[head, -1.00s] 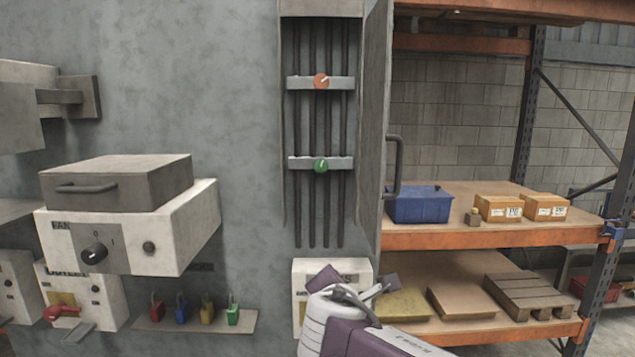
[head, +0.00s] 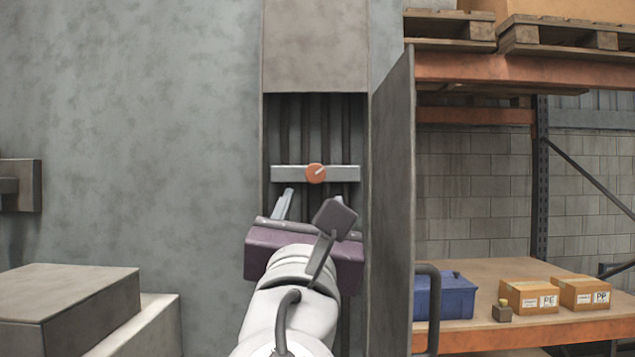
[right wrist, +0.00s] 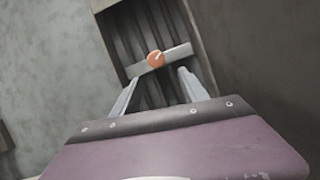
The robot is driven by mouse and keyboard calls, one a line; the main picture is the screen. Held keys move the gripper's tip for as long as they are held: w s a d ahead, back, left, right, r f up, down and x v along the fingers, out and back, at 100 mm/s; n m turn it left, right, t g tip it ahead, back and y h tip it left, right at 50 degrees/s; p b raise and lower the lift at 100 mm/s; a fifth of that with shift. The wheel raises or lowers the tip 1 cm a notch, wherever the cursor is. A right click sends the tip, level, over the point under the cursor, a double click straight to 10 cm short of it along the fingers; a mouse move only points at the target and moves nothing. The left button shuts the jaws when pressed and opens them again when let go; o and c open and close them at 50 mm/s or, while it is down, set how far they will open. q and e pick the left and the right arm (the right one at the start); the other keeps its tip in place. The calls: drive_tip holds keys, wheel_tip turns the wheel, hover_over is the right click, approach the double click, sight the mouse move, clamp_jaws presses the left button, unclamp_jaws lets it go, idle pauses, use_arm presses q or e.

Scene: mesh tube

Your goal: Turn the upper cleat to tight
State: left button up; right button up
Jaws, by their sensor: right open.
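The upper cleat (head: 316,173) is a round orange knob with a pale pointer mark slanting to the upper right. It sits on a grey crossbar (head: 346,174) across dark vertical cables in the open recess. My right gripper (head: 309,196) is open and empty, just below the crossbar and apart from the knob in the picture. Its right finger is mostly hidden behind my wrist parts in the head view. In the right wrist view the orange knob (right wrist: 156,59) shows just beyond and between the two spread fingertips (right wrist: 158,76). My left gripper is out of view.
An open door (head: 392,200) with a handle (head: 433,300) stands close on the right of the recess. A grey box (head: 70,300) juts out at lower left. Shelving on the right holds a blue bin (head: 445,297) and cartons (head: 528,296).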

sight(315, 178)
drive_tip(key=p+x, duration=0.2)
drive_tip(key=x, duration=0.2)
drive_tip(key=p+x, duration=0.3)
drive_tip(key=shift+w+r, duration=0.15)
drive_tip(key=shift+r, duration=0.35)
drive_tip(key=shift+s+r, duration=0.15)
drive_tip(key=shift+s, duration=0.2)
drive_tip(key=shift+s+a+r, duration=0.1)
drive_tip(key=shift+s, duration=0.5)
drive_tip(key=shift+w, duration=0.5)
drive_tip(key=c, duration=0.6)
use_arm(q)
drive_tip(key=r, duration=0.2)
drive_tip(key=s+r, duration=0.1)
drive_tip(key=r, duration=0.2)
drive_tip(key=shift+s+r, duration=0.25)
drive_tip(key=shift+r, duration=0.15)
use_arm(e)
drive_tip(key=shift+w, duration=0.1)
clamp_jaws()
